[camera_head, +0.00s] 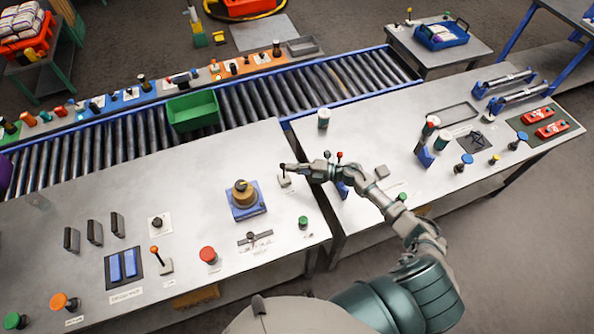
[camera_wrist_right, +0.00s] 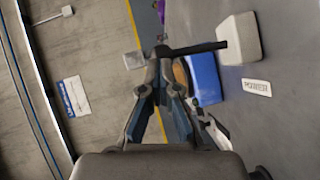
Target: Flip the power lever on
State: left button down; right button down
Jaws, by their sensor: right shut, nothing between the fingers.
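The power lever is a black rod on a small white block (camera_head: 284,181) on the grey table, left of the gap between the two tables. In the right wrist view the black rod (camera_wrist_right: 205,47) juts sideways from the white block (camera_wrist_right: 240,38), with a small label (camera_wrist_right: 257,87) beside it. My right gripper (camera_head: 291,168) is at the lever, its fingertips close to the rod. In the wrist view the fingers (camera_wrist_right: 166,72) are together and empty, near the rod's free end. I cannot tell whether they touch it. My left gripper is not in view.
A blue plate with a brown and yellow knob (camera_head: 243,193) sits left of the lever. A red knob (camera_head: 207,254) and a green knob (camera_head: 303,221) stand nearer. A roller conveyor (camera_head: 262,98) with a green bin (camera_head: 193,108) runs behind.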

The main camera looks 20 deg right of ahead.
jog(key=shift+w+a+r, duration=0.1)
jog(key=shift+w+a, duration=0.15)
jog(key=shift+w, duration=0.1)
jog(key=shift+r, duration=0.1)
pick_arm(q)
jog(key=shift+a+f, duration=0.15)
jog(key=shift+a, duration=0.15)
pick_arm(e)
notch_tip(320, 180, up, 10)
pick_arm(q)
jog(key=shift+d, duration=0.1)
pick_arm(e)
jog(key=shift+f, duration=0.2)
